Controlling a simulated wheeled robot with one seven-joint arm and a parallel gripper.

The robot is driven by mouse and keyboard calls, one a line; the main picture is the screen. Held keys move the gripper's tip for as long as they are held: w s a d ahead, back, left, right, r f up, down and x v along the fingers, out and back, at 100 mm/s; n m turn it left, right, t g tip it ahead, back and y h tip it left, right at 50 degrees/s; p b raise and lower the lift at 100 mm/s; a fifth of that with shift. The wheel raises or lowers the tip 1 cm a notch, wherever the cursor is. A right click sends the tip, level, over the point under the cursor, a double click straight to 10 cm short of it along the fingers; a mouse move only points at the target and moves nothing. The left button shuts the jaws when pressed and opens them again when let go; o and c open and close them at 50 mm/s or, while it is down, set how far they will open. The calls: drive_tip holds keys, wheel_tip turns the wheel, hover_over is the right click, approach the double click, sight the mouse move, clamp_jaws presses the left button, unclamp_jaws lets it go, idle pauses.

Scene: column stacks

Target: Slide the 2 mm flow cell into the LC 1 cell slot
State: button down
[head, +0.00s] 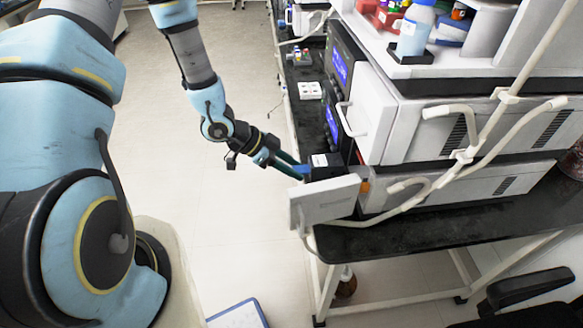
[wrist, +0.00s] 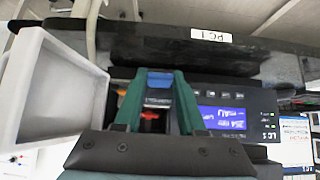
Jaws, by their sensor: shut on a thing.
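My gripper (head: 297,171) reaches in from the left to the front of the lower bench instrument. In the wrist view its green fingers (wrist: 160,82) are shut on a small blue-topped piece (wrist: 160,77), which I take to be the 2 mm flow cell; blue also shows at the fingertips in the head view. A dark module (wrist: 235,105) with a lit blue display and an LC 1 marking lies just beyond. A dark recess with an orange-red spot (wrist: 152,118) shows between the fingers. Whether the cell is inside the slot is hidden by the fingers.
An open white door or panel (head: 325,201) stands close beside the fingers; it also fills the left of the wrist view (wrist: 62,90). A PC 1 label (wrist: 211,36) is on the bench edge. White tubular rails (head: 470,150) cross the right.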

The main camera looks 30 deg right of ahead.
sight(338, 158)
drive_tip(key=shift+s+d+b, duration=0.55)
drive_tip(key=shift+s+d, duration=0.25)
drive_tip(key=shift+d, duration=1.3)
drive_tip(key=shift+s+d+b, duration=0.5)
drive_tip(key=shift+s+d, duration=0.35)
drive_tip(key=shift+d, duration=1.2)
drive_tip(key=shift+s+d+b, duration=0.55)
drive_tip(key=shift+s+d, duration=0.25)
drive_tip(key=shift+d, duration=1.3)
drive_tip(key=shift+f, duration=0.15)
drive_tip(key=shift+c, duration=2.2)
unclamp_jaws()
drive_tip(key=shift+w, duration=0.1)
